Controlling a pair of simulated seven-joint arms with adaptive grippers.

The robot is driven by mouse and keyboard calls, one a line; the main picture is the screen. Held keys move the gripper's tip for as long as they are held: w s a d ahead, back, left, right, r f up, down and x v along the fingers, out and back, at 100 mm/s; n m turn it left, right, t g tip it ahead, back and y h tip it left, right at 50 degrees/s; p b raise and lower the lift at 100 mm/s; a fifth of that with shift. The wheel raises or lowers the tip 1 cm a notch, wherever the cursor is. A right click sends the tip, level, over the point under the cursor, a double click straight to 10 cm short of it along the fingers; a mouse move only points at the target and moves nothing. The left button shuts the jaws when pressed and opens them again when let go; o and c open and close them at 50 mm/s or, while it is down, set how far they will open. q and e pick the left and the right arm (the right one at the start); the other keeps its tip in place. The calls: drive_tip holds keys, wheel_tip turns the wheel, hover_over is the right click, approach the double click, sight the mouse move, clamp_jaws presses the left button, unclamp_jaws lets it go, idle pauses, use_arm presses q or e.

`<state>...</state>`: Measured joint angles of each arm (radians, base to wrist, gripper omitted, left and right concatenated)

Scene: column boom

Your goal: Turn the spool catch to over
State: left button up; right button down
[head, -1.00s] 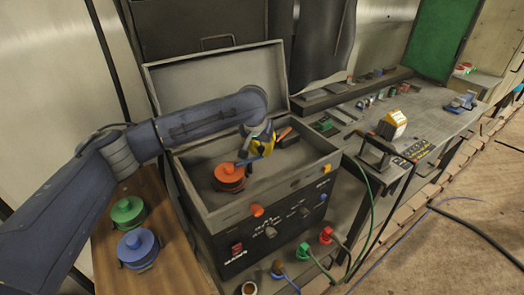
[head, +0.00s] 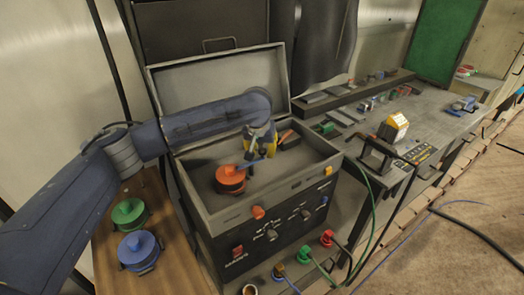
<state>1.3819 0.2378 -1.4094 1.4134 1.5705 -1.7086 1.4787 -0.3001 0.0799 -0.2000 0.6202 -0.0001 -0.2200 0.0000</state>
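An orange spool (head: 230,180) sits inside the open grey case, toward its left front. A short blue bar (head: 250,163) runs from the top of the spool toward my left gripper. This may be the spool catch, but it is too small to be sure. My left gripper (head: 255,152), dark with yellow parts, points down into the case, just behind and to the right of the spool. Its fingertips are close to the blue bar. I cannot tell whether they touch it or whether they are open. My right gripper is out of view.
The case (head: 290,187) has a raised lid behind and knobs on its front. An orange-tipped rod (head: 285,136) lies right of the gripper. Green (head: 129,212) and blue (head: 137,246) spools stand on the wooden shelf at left. A cluttered workbench (head: 430,118) extends right.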

use_arm(q)
drive_tip(key=o, duration=0.3)
drive_tip(key=shift+o, duration=0.2)
drive_tip(key=v, duration=1.2)
